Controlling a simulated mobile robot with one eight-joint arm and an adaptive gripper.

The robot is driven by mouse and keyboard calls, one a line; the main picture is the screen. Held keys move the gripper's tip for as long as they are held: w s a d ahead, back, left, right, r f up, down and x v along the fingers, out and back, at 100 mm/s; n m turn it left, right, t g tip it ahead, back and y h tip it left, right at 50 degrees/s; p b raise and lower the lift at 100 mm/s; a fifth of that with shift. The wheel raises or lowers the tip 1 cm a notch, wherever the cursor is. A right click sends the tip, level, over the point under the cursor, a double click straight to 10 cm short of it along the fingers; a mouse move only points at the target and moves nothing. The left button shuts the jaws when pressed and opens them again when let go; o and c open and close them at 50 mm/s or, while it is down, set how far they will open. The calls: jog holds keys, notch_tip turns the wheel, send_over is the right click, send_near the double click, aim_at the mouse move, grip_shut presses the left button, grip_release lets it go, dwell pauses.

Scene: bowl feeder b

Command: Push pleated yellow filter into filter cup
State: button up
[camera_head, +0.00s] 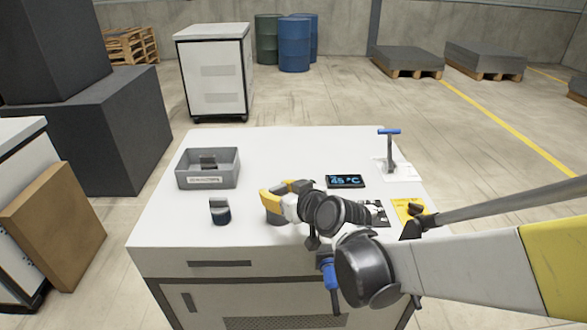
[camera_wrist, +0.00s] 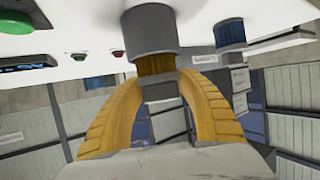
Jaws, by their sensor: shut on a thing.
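The filter cup (camera_wrist: 150,30) is a grey cylinder standing on the table; in the head view its side (camera_head: 280,217) shows just under my gripper. The pleated yellow filter (camera_wrist: 156,65) is at the cup's mouth, with a yellow band showing outside it. How deep it sits inside is hidden. The filter has a grey grip block on its outer end. My gripper (camera_wrist: 160,84), with two curved yellow fingers, is shut on the filter at this end. In the head view my gripper (camera_head: 275,195) points down over the cup, and the filter is hidden.
A temperature display (camera_head: 345,181) and a blue-handled lever (camera_head: 389,150) are to the right. The table's front left is clear.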

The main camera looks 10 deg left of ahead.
jog(key=shift+f+b, duration=0.45)
jog(key=shift+f, duration=0.4)
jog(key=o, duration=1.3)
jog(key=shift+o, duration=0.2)
jog(key=v, duration=1.2)
jog(key=s+d+f+m+g+h, duration=0.1)
jog(key=s+d+m+h, duration=0.3)
jog(key=d, duration=0.9)
jog(key=s+d+f+m+g+h, duration=0.1)
jog(key=s+d+f+m+h, duration=0.2)
jog(key=s+d, duration=0.5)
jog(key=d+m+h, duration=0.1)
jog(key=d+h, duration=0.1)
jog(key=d, duration=0.4)
jog(key=shift+s+m+g, duration=0.3)
jog(key=shift+s+m, duration=0.1)
